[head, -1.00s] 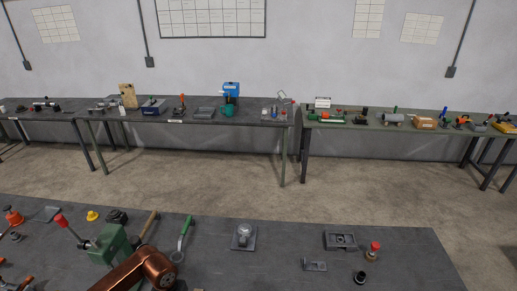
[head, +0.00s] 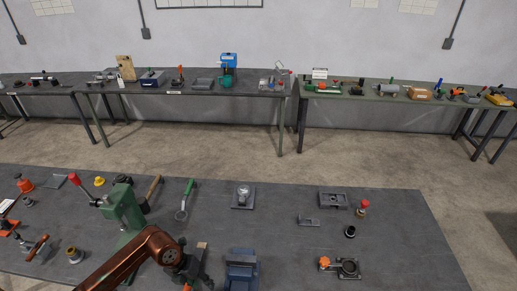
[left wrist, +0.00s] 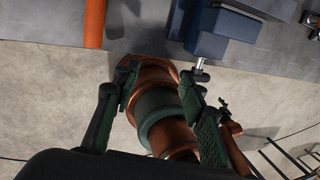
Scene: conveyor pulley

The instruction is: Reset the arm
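My left arm (head: 130,259) is copper and comes in from the lower left of the head view, over the near bench (head: 290,225). My left gripper (head: 190,270) is dark and partly hidden at the bottom of that view. In the left wrist view its two dark green fingers (left wrist: 160,78) stand wide apart. A copper and dark green rounded part, which looks like one of my own arm links, shows between and beyond them. I see no workpiece held. My right gripper does not show.
A green press (head: 122,208) with a red-knobbed lever stands close behind my left arm. A blue vise-like block (head: 241,268) is to its right. A grey fixture (head: 243,197) and an orange-knobbed clamp (head: 345,267) lie further right. The middle of the bench has free room.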

